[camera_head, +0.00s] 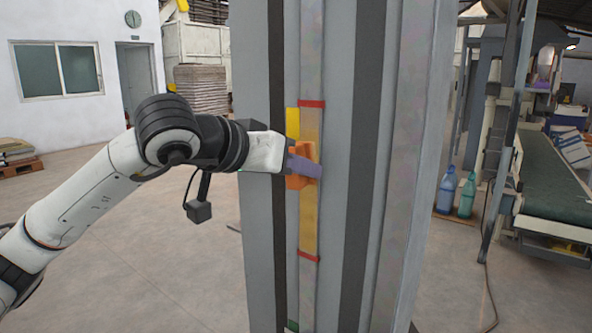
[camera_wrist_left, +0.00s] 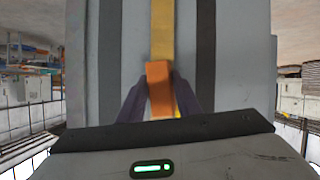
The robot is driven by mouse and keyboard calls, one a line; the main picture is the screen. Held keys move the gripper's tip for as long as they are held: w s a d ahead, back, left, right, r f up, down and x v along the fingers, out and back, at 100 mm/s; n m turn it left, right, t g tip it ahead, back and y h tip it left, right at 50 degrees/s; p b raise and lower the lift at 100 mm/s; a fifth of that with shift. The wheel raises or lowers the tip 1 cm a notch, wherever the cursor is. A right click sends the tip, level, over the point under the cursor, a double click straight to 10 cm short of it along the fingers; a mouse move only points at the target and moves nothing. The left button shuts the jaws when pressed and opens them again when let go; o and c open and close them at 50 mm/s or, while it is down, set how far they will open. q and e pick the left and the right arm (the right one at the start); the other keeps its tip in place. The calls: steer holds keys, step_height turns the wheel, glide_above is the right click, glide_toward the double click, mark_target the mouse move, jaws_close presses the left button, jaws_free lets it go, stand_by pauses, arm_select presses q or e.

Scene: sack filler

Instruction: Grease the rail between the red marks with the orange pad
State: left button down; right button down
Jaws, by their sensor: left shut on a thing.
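The rail (camera_head: 310,222) is a narrow upright strip on the grey column, with a red mark (camera_head: 311,104) above and another red mark (camera_head: 308,256) below. Between the marks the strip looks yellowish-brown, most strongly yellow below the pad. My left gripper (camera_head: 306,166) is shut on the orange pad (camera_head: 308,152), which is at the rail in the upper half of the marked stretch. The pad (camera_wrist_left: 159,88) also shows between the fingers in the left wrist view, with the yellow strip beyond it. Whether it touches the rail is hard to tell. My right gripper is not in view.
Open floor lies left of the column.

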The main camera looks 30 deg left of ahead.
arm_select(q)
steer(key=shift+r+p, duration=0.55)
steer(key=shift+r, duration=0.55)
steer(key=shift+r+p, duration=1.25)
steer(key=shift+r, duration=0.25)
steer(key=shift+r+p, duration=1.35)
steer(key=shift+r, duration=0.3)
steer(key=shift+f+b, duration=4)
steer(key=shift+f, duration=0.5)
steer(key=shift+f+b, duration=2.15)
steer(key=shift+f, duration=0.3)
step_height(320, 180, down, 6)
steer(key=b, duration=0.6)
steer(key=shift+f, duration=0.25)
steer(key=shift+s+f, duration=0.1)
steer(key=shift+s, duration=0.05)
